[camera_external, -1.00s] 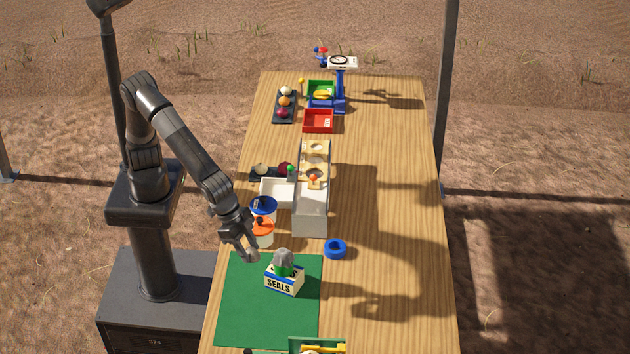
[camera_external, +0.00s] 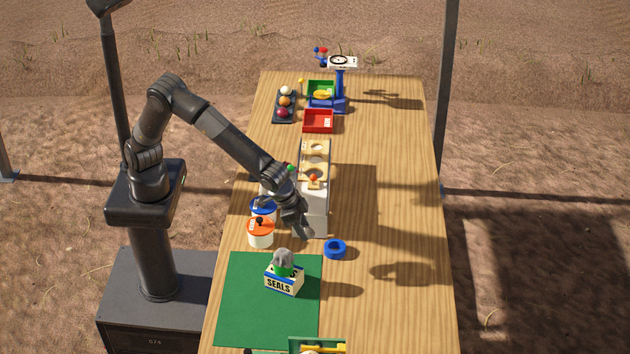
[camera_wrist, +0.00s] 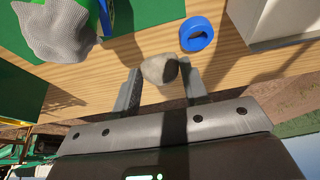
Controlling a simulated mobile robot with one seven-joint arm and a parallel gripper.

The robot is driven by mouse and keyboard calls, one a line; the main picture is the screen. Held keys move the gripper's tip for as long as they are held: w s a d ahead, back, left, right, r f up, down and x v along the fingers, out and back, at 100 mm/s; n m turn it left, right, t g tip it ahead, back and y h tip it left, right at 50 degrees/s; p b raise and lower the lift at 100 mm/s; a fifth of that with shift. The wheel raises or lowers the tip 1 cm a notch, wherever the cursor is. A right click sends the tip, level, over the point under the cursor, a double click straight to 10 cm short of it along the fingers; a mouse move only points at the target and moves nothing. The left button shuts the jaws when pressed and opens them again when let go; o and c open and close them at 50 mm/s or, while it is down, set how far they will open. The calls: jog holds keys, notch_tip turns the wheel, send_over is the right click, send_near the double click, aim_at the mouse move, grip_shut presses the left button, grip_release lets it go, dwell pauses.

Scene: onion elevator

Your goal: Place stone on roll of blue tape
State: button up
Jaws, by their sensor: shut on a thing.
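The stone (camera_wrist: 160,69) is a small grey-beige lump held between the fingertips of my gripper (camera_wrist: 160,85) in the wrist view. In the external view my gripper (camera_external: 299,232) is above the table, left of the roll of blue tape and a little higher in the picture; the stone cannot be made out there. The roll of blue tape (camera_external: 335,249) lies flat on the bare wood. It also shows in the wrist view (camera_wrist: 196,34), just beyond the stone and apart from it.
A SEALS box (camera_external: 284,282) with a grey-topped thing in it stands on the green mat (camera_external: 245,315). A white cabinet (camera_external: 313,215) stands close behind my gripper. Jars with orange (camera_external: 261,227) and blue lids are to the left. The table's right side is clear.

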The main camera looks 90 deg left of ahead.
send_over(336, 246)
jog(key=s, duration=0.1)
jog(key=f, duration=0.6)
jog(key=shift+s+f, duration=0.2)
jog(key=shift+f, duration=2.15)
jog(key=shift+f, duration=0.15)
jog(key=o, duration=1.1)
